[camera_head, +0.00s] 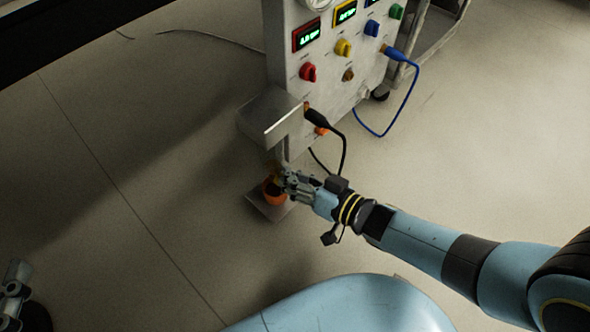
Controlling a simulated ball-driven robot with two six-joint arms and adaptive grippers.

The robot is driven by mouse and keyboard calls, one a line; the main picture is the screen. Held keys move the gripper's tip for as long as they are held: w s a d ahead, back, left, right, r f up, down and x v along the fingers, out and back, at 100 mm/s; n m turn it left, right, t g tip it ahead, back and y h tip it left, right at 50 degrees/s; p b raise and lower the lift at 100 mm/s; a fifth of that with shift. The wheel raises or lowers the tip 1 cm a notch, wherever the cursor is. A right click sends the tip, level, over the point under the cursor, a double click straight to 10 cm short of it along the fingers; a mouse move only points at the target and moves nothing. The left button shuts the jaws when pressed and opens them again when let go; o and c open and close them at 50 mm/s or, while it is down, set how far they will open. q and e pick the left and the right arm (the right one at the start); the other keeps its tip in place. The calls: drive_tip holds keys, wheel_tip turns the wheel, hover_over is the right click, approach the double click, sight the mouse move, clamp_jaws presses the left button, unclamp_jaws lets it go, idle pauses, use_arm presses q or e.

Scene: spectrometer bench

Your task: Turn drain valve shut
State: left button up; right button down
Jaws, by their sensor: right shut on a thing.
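The drain valve shows as an orange round handle (272,192) low at the near left corner of the instrument panel, below a grey metal box-like ledge. My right gripper (283,180) reaches in from the right and is shut on the orange handle. Its fingers cover part of the handle, so the handle's exact angle cannot be told. My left gripper (14,285) shows only partly at the lower left edge, far from the valve. Whether it is open or shut cannot be seen.
The grey panel (290,75) carries coloured knobs and lit displays. A black cable (343,150) hangs just above my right gripper, and a blue cable (408,100) loops farther right. The grey ledge (272,117) overhangs the valve. A small plate (268,210) lies beneath it. Floor to the left is clear.

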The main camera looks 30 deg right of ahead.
use_arm(q)
drive_tip(key=s+f+g, duration=0.2)
drive_tip(key=s+f, duration=0.1)
drive_tip(key=f, duration=0.2)
drive_tip(key=shift+s+a+g+y+p, duration=0.25)
drive_tip(key=shift+s+g+y+p, duration=0.05)
drive_tip(key=shift+s+p, duration=0.05)
use_arm(e)
drive_tip(key=shift+s+a+f+n+h, duration=0.1)
drive_tip(key=shift+s+a+n+h, duration=0.05)
drive_tip(key=shift+a+n, duration=0.25)
drive_tip(key=shift+s+a+f+n+h, duration=0.1)
drive_tip(key=shift+s+a+n+h, duration=0.05)
drive_tip(key=shift+a+n, duration=0.2)
use_arm(q)
drive_tip(key=shift+s, duration=0.2)
use_arm(e)
drive_tip(key=shift+a, duration=0.1)
drive_tip(key=shift+s, duration=0.15)
use_arm(q)
drive_tip(key=shift+w, duration=0.1)
use_arm(e)
drive_tip(key=v, duration=0.8)
drive_tip(key=shift+d, duration=0.25)
